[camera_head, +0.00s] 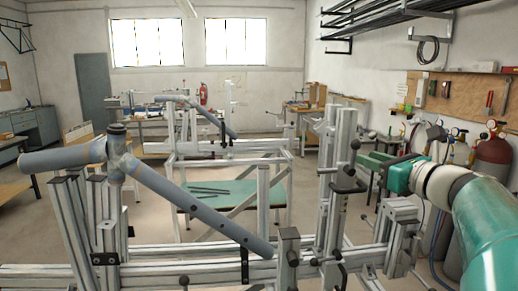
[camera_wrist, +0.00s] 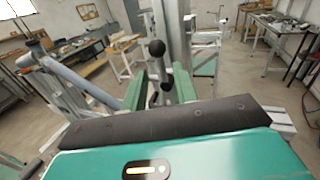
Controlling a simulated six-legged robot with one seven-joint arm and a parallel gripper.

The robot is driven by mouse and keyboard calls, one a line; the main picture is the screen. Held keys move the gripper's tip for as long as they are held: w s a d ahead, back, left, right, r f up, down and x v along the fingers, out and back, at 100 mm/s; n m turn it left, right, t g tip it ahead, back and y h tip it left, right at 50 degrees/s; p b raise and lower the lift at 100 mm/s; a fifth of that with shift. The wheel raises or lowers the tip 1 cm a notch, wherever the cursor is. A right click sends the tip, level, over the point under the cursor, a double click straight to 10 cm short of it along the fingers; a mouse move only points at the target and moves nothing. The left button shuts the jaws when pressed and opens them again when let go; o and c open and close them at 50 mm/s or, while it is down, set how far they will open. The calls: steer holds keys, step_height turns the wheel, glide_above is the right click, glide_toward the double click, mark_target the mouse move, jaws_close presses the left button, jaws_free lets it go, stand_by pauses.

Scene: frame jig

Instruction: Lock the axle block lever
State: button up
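The frame jig stands in front of me with an aluminium post (camera_head: 339,150) at its right side. Dark levers and clamps sit on this post, one a black lever (camera_head: 346,183). In the wrist view a dark lever with a black ball knob (camera_wrist: 157,47) stands in front of the post, between my fingers in the picture. I cannot tell which lever is the axle block's, or its lock state. My gripper (camera_head: 360,151) has green fingers beside the post; in the wrist view the fingers (camera_wrist: 159,78) are apart, with no clear contact on the lever.
A grey tube frame (camera_head: 190,208) lies across the jig's left and middle. A green-topped table (camera_head: 235,196) stands behind. Gas cylinders (camera_head: 493,150) and a tool board (camera_head: 460,95) are at the right. Open floor shows behind the jig.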

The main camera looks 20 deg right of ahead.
mark_target(354, 150)
steer(key=w, duration=0.6)
steer(key=shift+a, duration=0.15)
jaws_close()
